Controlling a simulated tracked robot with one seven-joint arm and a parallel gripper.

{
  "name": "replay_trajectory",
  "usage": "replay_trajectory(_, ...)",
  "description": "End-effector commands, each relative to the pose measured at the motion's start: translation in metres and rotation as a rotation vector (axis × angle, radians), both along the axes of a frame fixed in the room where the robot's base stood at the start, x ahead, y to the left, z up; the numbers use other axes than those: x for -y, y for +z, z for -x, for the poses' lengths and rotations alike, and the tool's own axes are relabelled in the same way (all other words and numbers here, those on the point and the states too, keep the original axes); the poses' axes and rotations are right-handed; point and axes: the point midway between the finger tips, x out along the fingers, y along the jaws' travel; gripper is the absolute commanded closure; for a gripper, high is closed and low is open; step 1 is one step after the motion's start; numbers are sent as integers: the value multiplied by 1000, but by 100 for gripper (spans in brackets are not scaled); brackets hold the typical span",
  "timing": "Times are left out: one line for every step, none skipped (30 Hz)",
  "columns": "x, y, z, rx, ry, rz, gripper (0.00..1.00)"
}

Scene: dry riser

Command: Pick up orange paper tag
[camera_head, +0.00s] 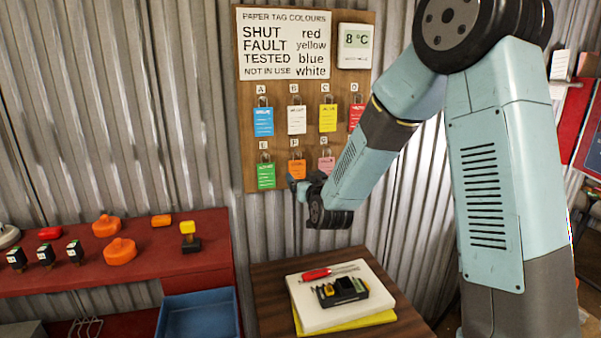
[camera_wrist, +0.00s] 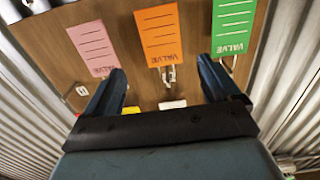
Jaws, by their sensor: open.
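The orange paper tag (camera_head: 297,169) hangs from a hook under letter F in the lower row of the wooden board. In the wrist view the orange tag (camera_wrist: 158,33) appears upside down, with its metal hook below it. My gripper (camera_head: 299,188) is in front of the board, just below the orange tag in the head view, and partly overlaps its lower edge. In the wrist view my gripper's two fingers (camera_wrist: 160,72) are spread apart and empty. The tag lies beyond the fingertips, in line with the gap between them. I cannot tell the exact distance.
A green tag (camera_head: 266,175) and a pink tag (camera_head: 326,163) flank the orange one closely. Blue (camera_head: 263,122), white (camera_head: 296,120) and yellow (camera_head: 328,118) tags hang above.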

Motion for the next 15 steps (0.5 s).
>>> replay_trajectory(-2,0,-7,1,0,-1,11)
replay_trajectory(-3,0,-10,1,0,-1,11)
replay_trajectory(-3,0,-13,1,0,0,11)
replay_trajectory(-4,0,-15,1,0,0,11)
replay_trajectory(-4,0,-16,1,-1,0,11)
replay_trajectory(-5,0,-18,1,-1,0,11)
replay_trajectory(-5,1,-19,1,0,0,11)
replay_trajectory(-6,1,-20,0,-1,0,11)
replay_trajectory(-6,1,-22,0,0,0,11)
replay_trajectory(-7,2,-24,0,0,0,11)
replay_trajectory(-9,4,-27,1,0,0,11)
replay_trajectory(-10,6,-32,2,-1,-1,11)
replay_trajectory(-12,7,-36,2,-1,-1,11)
replay_trajectory(-14,9,-40,2,0,-1,11)
replay_trajectory(-16,10,-45,2,0,-2,11)
